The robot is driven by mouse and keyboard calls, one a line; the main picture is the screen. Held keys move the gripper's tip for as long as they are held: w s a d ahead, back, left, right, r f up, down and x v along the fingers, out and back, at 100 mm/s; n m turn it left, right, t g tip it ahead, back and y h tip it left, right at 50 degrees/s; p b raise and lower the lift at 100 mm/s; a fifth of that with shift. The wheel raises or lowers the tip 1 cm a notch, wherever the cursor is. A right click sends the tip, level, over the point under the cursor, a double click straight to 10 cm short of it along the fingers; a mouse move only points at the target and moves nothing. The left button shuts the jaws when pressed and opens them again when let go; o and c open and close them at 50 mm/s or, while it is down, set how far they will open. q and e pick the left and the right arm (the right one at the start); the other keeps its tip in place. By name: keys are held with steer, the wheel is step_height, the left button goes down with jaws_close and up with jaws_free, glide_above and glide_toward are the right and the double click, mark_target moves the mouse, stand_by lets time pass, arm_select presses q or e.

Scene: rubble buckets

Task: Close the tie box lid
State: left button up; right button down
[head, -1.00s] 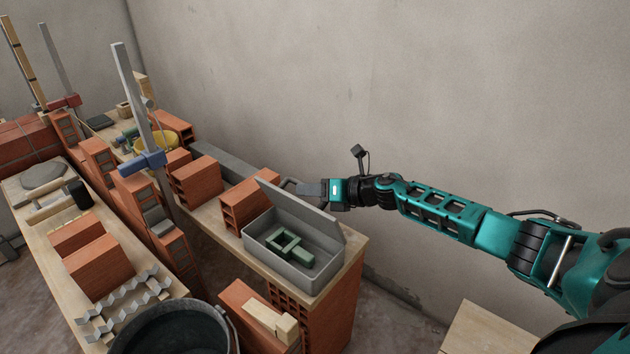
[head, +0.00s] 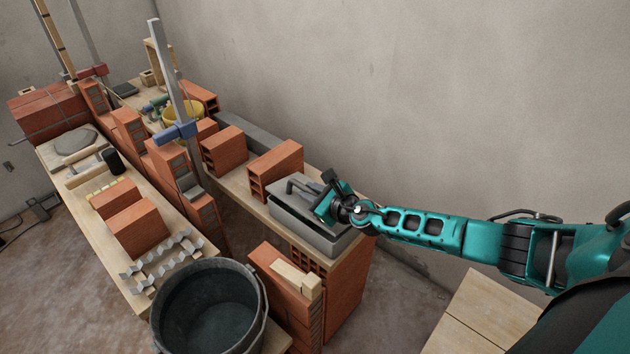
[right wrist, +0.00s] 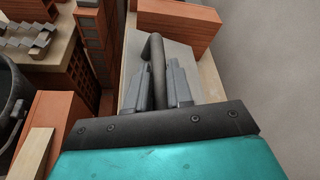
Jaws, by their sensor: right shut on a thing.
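The grey tie box (head: 300,229) sits near the end of the wooden plank at centre. Its grey lid (head: 285,199) now lies over the box top and hides the inside; I cannot tell whether it is fully flush. A dark bar handle stands up from the lid and shows in the right wrist view (right wrist: 153,47). My right gripper (head: 322,205) is over the lid. In the right wrist view its fingers (right wrist: 159,80) are on either side of the handle, shut on it. My left gripper is in neither view.
A hollow red brick (head: 275,166) stands just beyond the box. A black bucket (head: 208,310) is at the front, beside red bricks with a wooden piece (head: 298,279) on top. The bare wall is behind. Several bricks and a clamp (head: 176,131) stand at left.

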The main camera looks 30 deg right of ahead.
steer(key=shift+s+a+f+n, duration=0.15)
steer(key=shift+a+f+n, duration=0.25)
steer(key=shift+f, duration=0.2)
steer(key=shift+s+a+f+h, duration=0.1)
steer(key=shift+a+f+h, duration=0.15)
steer(key=shift+f, duration=0.3)
steer(key=c, duration=1.1)
jaws_free()
steer(key=shift+s+d+r, duration=0.1)
steer(key=shift+s+r, duration=0.1)
steer(key=p+v, duration=0.3)
steer(key=v, duration=0.9)
steer(key=shift+s+f+p, duration=0.15)
steer(key=shift+s+p, duration=0.1)
steer(key=shift+p, duration=0.05)
